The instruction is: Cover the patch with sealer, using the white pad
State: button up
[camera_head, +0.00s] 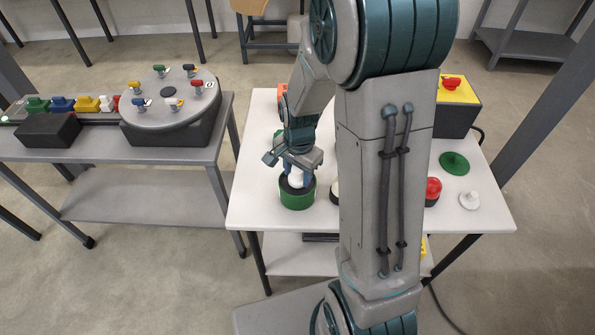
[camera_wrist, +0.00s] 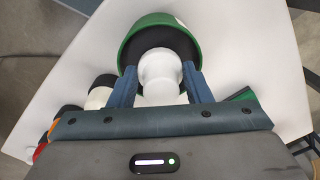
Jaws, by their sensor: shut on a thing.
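My gripper (camera_head: 296,170) is shut on a white, rounded piece with a knob-like grip, which I take for the white pad (camera_wrist: 160,72). Its two blue fingers stand on either side of the pad in the wrist view. The pad (camera_head: 295,179) is at the mouth of a green round pot (camera_head: 297,198) with a dark inside, on the white table. Its underside is hidden, so I cannot tell how deep it sits or whether it touches the dark content. The green pot's rim also shows in the wrist view (camera_wrist: 128,42). I cannot make out the patch.
My arm hides the table's middle. Beside it are a red round thing (camera_head: 433,190), a green disc (camera_head: 454,163), a white knobbed piece (camera_head: 469,200) and a yellow-topped box (camera_head: 456,106). A grey table (camera_head: 180,155) at left carries a round turntable (camera_head: 172,106) and small coloured pieces.

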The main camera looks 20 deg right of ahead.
aim_at(297, 169)
jog(key=shift+f+b, duration=0.5)
jog(key=shift+f, duration=0.05)
dwell(1.4)
jog(key=shift+r+p, duration=2.7)
jog(key=shift+r, duration=0.9)
jog(key=shift+w, duration=0.1)
